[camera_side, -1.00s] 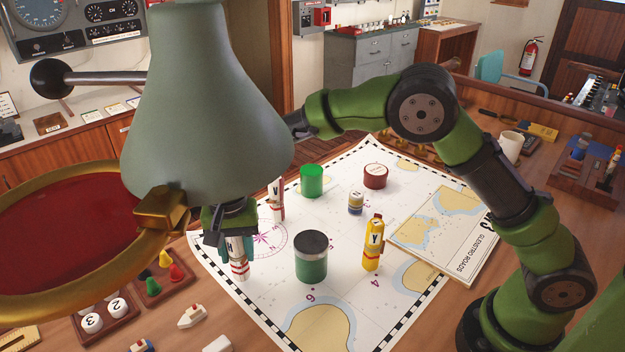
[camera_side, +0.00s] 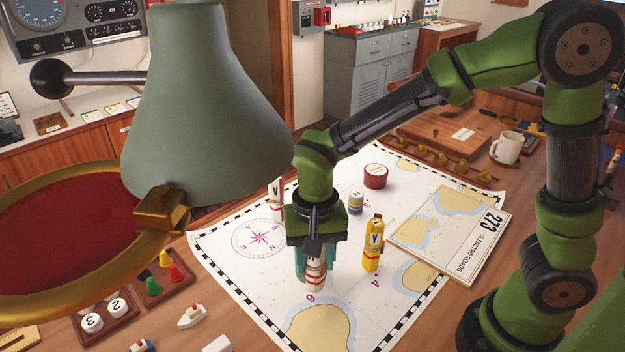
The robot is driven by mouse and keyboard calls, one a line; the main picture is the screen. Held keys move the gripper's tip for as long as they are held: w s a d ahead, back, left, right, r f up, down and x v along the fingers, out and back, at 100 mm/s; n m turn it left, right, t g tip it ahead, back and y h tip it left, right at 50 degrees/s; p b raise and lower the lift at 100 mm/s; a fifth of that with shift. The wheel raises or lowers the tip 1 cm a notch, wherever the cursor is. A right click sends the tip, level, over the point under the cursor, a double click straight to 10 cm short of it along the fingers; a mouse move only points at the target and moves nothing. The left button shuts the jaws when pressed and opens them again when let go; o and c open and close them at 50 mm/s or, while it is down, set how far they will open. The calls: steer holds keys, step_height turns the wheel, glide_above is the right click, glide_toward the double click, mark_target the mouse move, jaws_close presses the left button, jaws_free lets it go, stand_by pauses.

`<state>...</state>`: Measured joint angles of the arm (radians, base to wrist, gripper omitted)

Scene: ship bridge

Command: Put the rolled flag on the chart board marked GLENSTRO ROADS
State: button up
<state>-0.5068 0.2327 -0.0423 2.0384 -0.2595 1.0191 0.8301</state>
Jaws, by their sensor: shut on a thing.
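My gripper (camera_side: 315,262) points down over the chart and is shut on a rolled flag (camera_side: 315,276), white with red bands and dark lettering, held upright. Its lower end is near the chart surface; I cannot tell if it touches. The chart board marked GLENSTRO ROADS (camera_side: 432,225), numbered 273, lies right of my gripper, with its top face clear. A yellow rolled flag (camera_side: 373,245) stands between my gripper and the board.
A dark red round tin (camera_side: 375,176) and a small blue-banded jar (camera_side: 356,202) stand on the large chart (camera_side: 225,255). A mug (camera_side: 507,148) stands at the back right. The big grey-green lamp (camera_side: 205,110) blocks the left foreground.

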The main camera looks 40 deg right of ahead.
step_height(320, 180, up, 15)
steer(key=w+d+m, duration=0.2)
steer(key=d+m, duration=0.3)
steer(key=d, duration=1.5)
steer(key=m, duration=0.6)
glide_above(454, 226)
step_height(454, 226, down, 15)
steer(key=shift+f, duration=2.05)
steer(key=shift+f, duration=0.15)
steer(key=o, duration=1.1)
